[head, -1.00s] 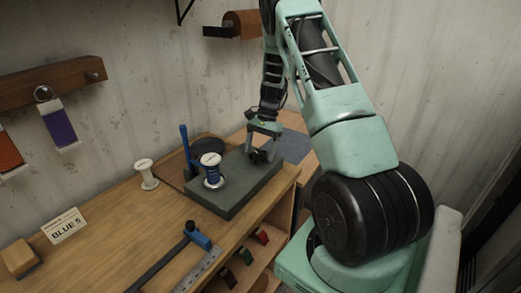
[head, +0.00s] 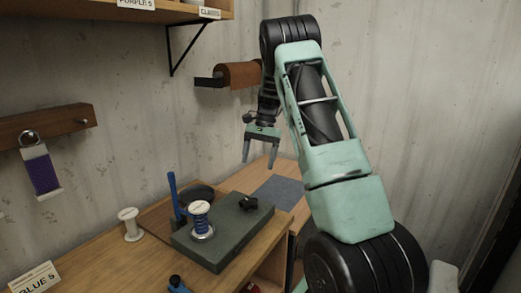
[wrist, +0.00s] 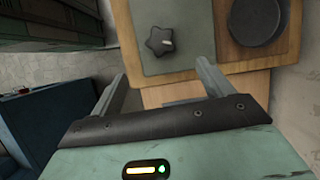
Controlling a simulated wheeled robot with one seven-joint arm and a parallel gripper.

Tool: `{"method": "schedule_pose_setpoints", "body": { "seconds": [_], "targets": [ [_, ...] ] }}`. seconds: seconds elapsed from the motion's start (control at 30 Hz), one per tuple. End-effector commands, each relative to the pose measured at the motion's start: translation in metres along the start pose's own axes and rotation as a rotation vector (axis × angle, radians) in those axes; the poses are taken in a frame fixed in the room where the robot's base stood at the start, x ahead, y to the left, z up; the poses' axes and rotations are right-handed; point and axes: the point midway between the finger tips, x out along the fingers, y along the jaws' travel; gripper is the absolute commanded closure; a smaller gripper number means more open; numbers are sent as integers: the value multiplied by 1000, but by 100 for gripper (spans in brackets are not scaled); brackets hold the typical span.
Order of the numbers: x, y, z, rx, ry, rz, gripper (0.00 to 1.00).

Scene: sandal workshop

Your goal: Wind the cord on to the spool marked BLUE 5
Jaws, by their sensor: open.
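A spool (head: 200,219) with a white top flange and blue cord around its core stands upright on a grey-green winding block (head: 221,253). A black star-shaped knob (head: 248,203) sits on the block to the right of the spool; it also shows in the wrist view (wrist: 158,43). A blue post (head: 174,195) stands at the block's left. The card reading BLUE 5 (head: 35,279) is at the lower left. My gripper (head: 259,162) is open and empty, above and behind the knob, apart from it. Its two fingers (wrist: 163,85) also show in the wrist view.
An empty-looking white spool (head: 130,224) stands left of the block. A dark round dish (head: 197,195) is behind it. A purple-wound card (head: 42,174) hangs from a wall rail (head: 45,125). A brown roll (head: 239,75) is on the wall near my arm. A grey mat (head: 280,193) lies bare at the right.

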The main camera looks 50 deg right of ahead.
Motion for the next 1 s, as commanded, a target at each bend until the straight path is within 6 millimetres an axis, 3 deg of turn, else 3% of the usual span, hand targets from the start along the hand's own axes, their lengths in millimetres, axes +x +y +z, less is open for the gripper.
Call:
{"method": "schedule_pose_setpoints", "body": {
  "seconds": [0.1,0.3,1.0],
  "targets": [
    [-21,0,-1,0,4,-2,20],
    [-41,0,0,1,2,0,20],
    [-43,0,0,0,0,1,20]
  ]
}}
